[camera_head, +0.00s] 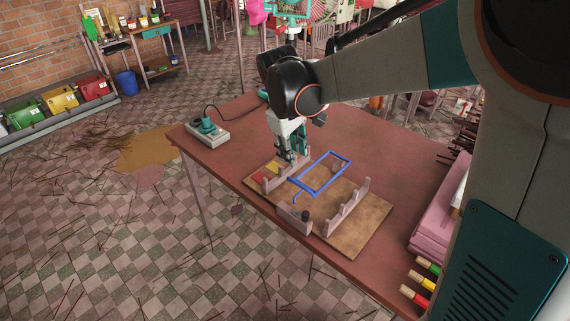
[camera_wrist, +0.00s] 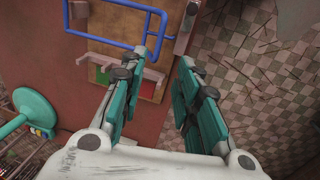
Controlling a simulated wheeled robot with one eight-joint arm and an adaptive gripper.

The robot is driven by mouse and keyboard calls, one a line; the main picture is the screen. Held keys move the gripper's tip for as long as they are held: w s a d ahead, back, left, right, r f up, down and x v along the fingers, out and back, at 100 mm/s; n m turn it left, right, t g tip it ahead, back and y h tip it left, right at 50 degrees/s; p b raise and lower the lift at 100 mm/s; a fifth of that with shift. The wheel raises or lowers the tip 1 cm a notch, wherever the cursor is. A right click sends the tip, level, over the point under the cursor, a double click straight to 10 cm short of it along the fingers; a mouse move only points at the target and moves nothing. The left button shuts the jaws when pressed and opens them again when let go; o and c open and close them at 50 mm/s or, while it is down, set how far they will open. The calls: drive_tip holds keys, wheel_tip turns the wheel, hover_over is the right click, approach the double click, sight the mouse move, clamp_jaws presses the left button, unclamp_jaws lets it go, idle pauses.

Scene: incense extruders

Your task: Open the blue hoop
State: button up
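The blue hoop (camera_head: 345,165) is a rectangular rod frame with a bent end, on a wooden board fixture (camera_head: 372,222) on the table. It lies across the fixture between its grey upright walls. My gripper (camera_head: 291,158) points down at the far left end of the fixture, beside the hoop. In the wrist view, the hoop (camera_wrist: 105,40) is at the top left. My gripper (camera_wrist: 170,58) is open there, with a gap between its teal fingers and nothing seen held. The left fingertip is close to the hoop's corner; I cannot tell whether they touch.
Red and yellow patches (camera_head: 272,167) lie by the fixture's left end. A white box with a teal top and cable (camera_head: 209,130) stands at the table's back left. Pink blocks (camera_head: 440,215) and coloured-handled tools (camera_head: 420,280) lie at the right. The table's left front is clear.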

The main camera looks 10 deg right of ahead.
sight(298, 183)
drive_tip(key=f+b, duration=0.1)
drive_tip(key=f, duration=0.3)
drive_tip(key=w+d+f+b, duration=0.1)
drive_tip(key=f, duration=0.3)
drive_tip(key=d+f+b, duration=0.1)
drive_tip(key=f, duration=0.3)
drive_tip(key=shift+w+f, duration=0.2)
drive_tip(key=shift+f, duration=0.1)
clamp_jaws()
